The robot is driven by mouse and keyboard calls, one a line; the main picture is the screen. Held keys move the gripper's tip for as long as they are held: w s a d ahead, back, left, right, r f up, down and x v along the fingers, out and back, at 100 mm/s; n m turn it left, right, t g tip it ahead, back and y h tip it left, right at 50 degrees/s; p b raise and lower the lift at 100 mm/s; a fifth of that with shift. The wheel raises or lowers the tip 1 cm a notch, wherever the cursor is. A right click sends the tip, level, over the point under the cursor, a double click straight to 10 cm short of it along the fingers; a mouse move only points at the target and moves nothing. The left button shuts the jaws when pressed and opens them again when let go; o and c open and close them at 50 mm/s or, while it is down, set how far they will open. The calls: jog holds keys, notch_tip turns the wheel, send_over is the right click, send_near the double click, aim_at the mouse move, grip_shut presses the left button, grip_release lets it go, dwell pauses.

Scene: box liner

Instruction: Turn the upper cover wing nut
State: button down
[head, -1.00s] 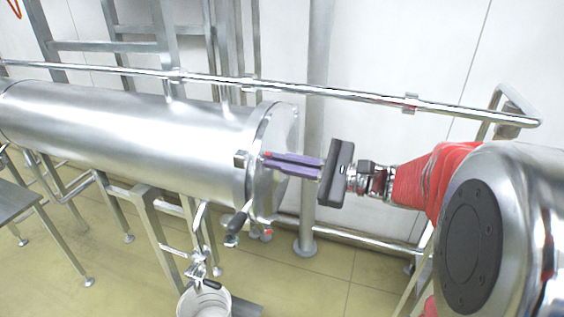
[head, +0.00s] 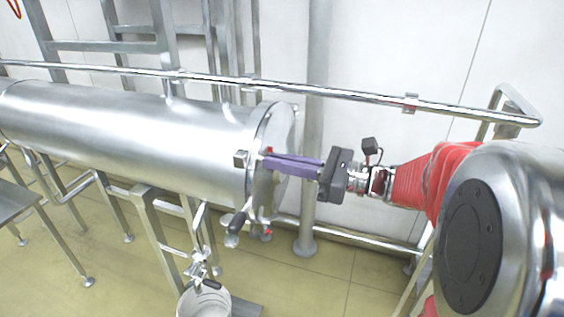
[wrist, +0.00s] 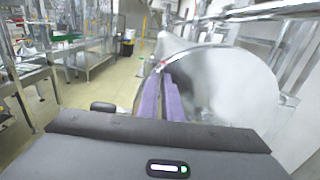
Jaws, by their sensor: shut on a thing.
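My gripper (head: 268,157) reaches the round end cover (head: 277,130) of a long steel cylinder (head: 130,125) from the right, its two purple fingers close together at the cover's near edge. The fingers are shut on the upper cover wing nut, which is mostly hidden between the tips; a small red spot shows there. In the wrist view the purple fingers (wrist: 162,78) point at the left rim of the cover (wrist: 225,80), and the nut cannot be made out.
A steel rail (head: 340,94) runs behind and above the cylinder. A white bucket (head: 204,303) stands below the cover under a small valve. A vertical post (head: 316,120) stands behind the cover. The wrist view shows open floor (wrist: 115,88) and benches to the left.

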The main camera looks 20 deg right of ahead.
jog(key=shift+s+a+f, duration=0.1)
jog(key=shift+f, duration=0.1)
jog(key=c, duration=1.9)
grip_release()
jog(key=shift+r, duration=0.15)
jog(key=shift+c, duration=0.2)
jog(key=v, duration=1.3)
jog(key=shift+s+d, duration=0.2)
jog(key=shift+d, duration=0.2)
